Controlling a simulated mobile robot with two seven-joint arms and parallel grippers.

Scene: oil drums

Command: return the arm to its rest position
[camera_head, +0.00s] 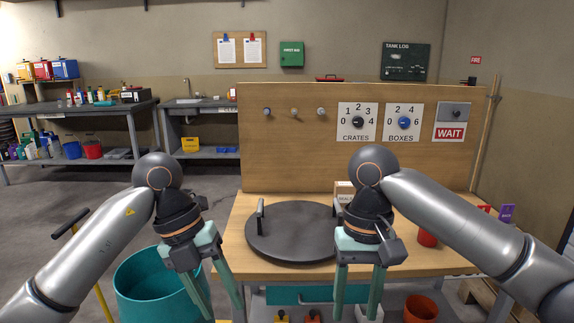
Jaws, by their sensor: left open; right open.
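My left gripper (220,298) hangs down at the left front of the wooden table, over the rim of a teal drum. Its green fingers are apart and nothing shows between them. My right gripper (357,296) hangs down in front of the table's front edge, right of the dark round lid. Its fingers are also apart, with nothing seen held between them. Both arms are bent at the wrist and come in from the lower corners.
A red cup (427,238) stands to the right. The teal drum (152,290) stands at the left front. A board (300,150) with dials rises behind. Open floor lies at left.

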